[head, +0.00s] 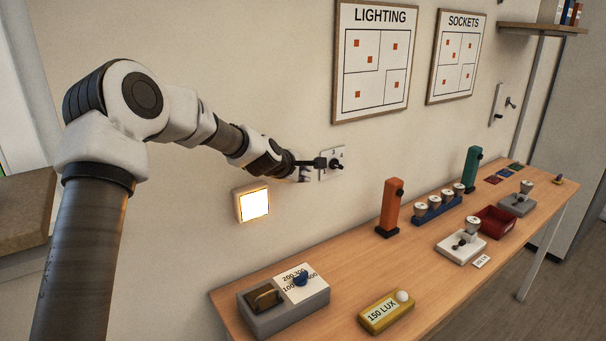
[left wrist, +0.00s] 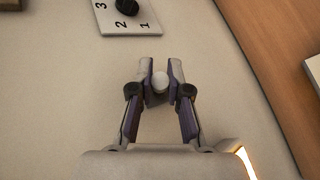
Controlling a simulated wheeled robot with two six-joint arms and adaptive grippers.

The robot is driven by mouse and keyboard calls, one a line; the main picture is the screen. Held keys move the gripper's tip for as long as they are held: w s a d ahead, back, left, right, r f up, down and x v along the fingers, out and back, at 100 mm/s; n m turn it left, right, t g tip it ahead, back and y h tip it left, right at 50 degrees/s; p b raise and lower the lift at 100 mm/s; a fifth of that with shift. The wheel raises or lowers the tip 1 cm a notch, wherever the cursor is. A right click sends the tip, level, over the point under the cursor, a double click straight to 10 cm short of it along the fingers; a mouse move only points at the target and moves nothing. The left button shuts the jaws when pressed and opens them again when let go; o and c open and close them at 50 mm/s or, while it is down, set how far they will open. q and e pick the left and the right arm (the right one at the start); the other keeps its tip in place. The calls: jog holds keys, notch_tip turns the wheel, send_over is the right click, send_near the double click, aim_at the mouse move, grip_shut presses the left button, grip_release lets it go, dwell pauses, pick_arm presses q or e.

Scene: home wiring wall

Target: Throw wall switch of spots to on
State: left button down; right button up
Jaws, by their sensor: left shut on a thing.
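My left gripper (head: 303,173) is at the wall, just left of a white plate (head: 327,172) with a black rotary knob (head: 337,164). In the left wrist view the gripper (left wrist: 160,79) is shut on a small white round knob (left wrist: 160,82), seen nearly end-on. The knob's base and any label are hidden. The plate (left wrist: 142,22) with printed numbers 1, 2, 3 lies beyond the fingertips, apart from them, with its black knob (left wrist: 127,5). I cannot tell from a label which switch belongs to the spots. My right gripper is not in view.
A lit square panel (head: 254,204) is on the wall below the gripper. The wooden bench (head: 345,271) carries a grey box (head: 284,318), a yellow 150 LUX meter (head: 386,313), an orange post (head: 391,207) and a red tray (head: 495,222). LIGHTING (head: 371,60) and SOCKETS (head: 456,57) boards hang above.

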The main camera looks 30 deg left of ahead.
pick_arm(q)
jog(key=c, duration=1.1)
grip_release()
jog(key=v, duration=1.2)
jog(key=shift+w, duration=0.1)
